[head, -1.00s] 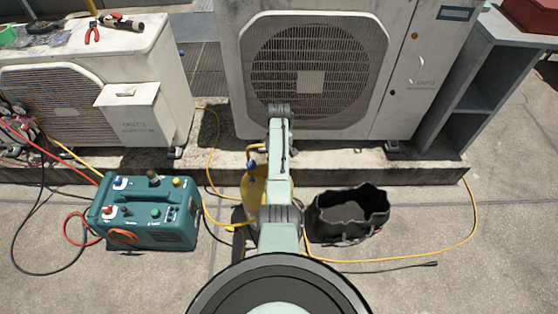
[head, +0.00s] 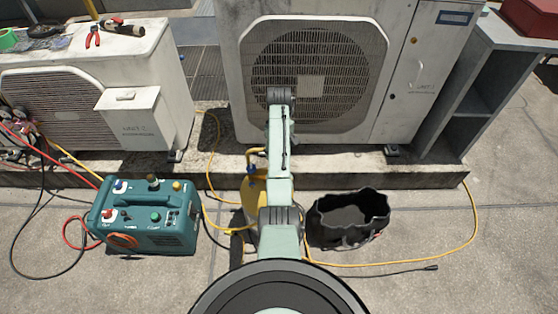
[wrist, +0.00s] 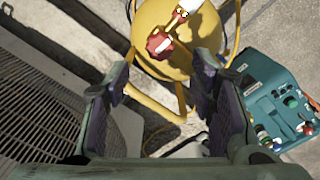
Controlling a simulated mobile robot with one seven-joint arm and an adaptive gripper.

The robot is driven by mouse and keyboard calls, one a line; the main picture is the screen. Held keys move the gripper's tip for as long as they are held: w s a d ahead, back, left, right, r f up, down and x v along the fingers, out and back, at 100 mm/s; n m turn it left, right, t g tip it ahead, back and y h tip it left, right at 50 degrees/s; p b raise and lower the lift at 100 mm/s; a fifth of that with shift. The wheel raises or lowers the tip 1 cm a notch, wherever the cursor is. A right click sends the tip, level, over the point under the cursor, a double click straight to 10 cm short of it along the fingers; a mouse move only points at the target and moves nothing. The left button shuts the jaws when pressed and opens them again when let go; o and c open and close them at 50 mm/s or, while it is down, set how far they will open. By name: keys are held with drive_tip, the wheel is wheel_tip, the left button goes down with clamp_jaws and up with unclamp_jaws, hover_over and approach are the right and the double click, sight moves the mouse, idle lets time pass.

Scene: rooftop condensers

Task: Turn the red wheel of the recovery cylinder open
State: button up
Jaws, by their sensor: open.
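The recovery cylinder (wrist: 184,66) is yellow and shows in the wrist view at the top middle, seen from above, with a tubular yellow collar around it. Its red wheel (wrist: 158,44) sits on the cylinder's top, left of a pale valve fitting. In the head view the cylinder (head: 254,196) stands upright on the ground, partly hidden behind my arm, and the red wheel cannot be made out. My gripper (wrist: 160,82) is open and empty in the wrist view. The wheel appears between and beyond its fingertips, apart from them. The gripper is hidden in the head view.
A teal recovery machine (head: 150,220) stands left of the cylinder, and a black tool bag (head: 348,218) on its right. Yellow hoses (head: 400,262) cross the ground. The condenser (head: 400,70) and its concrete ledge (head: 330,176) stand behind.

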drive_tip(key=shift+r, duration=2.25)
